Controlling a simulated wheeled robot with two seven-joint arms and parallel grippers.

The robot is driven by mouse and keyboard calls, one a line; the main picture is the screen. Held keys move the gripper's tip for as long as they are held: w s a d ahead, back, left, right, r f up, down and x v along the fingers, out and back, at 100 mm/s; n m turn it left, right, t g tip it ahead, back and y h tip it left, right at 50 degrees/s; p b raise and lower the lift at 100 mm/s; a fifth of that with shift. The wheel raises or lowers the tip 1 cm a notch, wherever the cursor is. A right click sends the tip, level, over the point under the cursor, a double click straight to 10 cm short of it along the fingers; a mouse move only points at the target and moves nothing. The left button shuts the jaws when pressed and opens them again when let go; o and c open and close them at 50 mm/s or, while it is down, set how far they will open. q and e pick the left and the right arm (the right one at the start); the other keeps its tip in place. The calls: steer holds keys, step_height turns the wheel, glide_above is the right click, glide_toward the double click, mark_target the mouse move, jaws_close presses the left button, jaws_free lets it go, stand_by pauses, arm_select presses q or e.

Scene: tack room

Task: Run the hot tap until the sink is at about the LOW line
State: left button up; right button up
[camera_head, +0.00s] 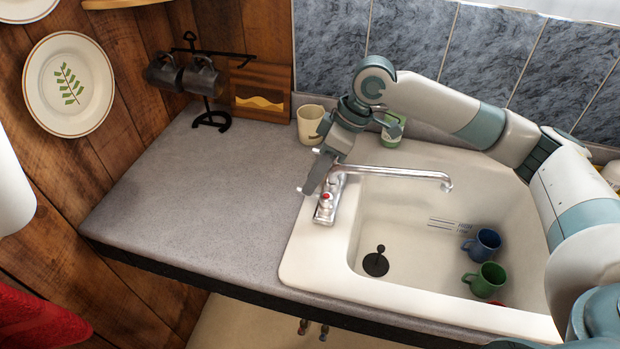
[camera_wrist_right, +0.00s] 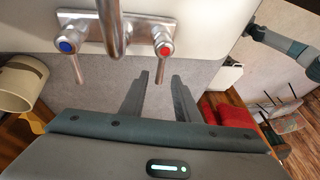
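The sink (camera_head: 300,262) has a chrome tap whose spout (camera_head: 400,172) points right over the basin; no stream shows from it. The red-marked hot handle (camera_head: 326,197) is at the tap's near end. In the right wrist view the hot handle (camera_wrist_right: 164,47) hangs toward the space between my right gripper's open fingers (camera_wrist_right: 160,88); contact cannot be told. The blue-marked cold handle (camera_wrist_right: 66,46) is left of it. My right gripper (camera_head: 312,172) is over the tap base. Level marks (camera_head: 450,225) are on the basin wall, too small to read. No water is evident in the basin. My left gripper is not seen.
A black plug (camera_head: 376,262), a blue mug (camera_head: 484,244) and a green mug (camera_head: 486,279) are in the basin. A cream cup (camera_head: 310,125) and a green-labelled container (camera_head: 391,130) stand behind the tap. A mug rack (camera_head: 212,112) stands at the back left. The left counter is clear.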

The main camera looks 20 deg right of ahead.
steer(key=shift+x, duration=1.3)
steer(key=shift+r, duration=0.1)
jaws_close()
steer(key=shift+w, duration=0.1)
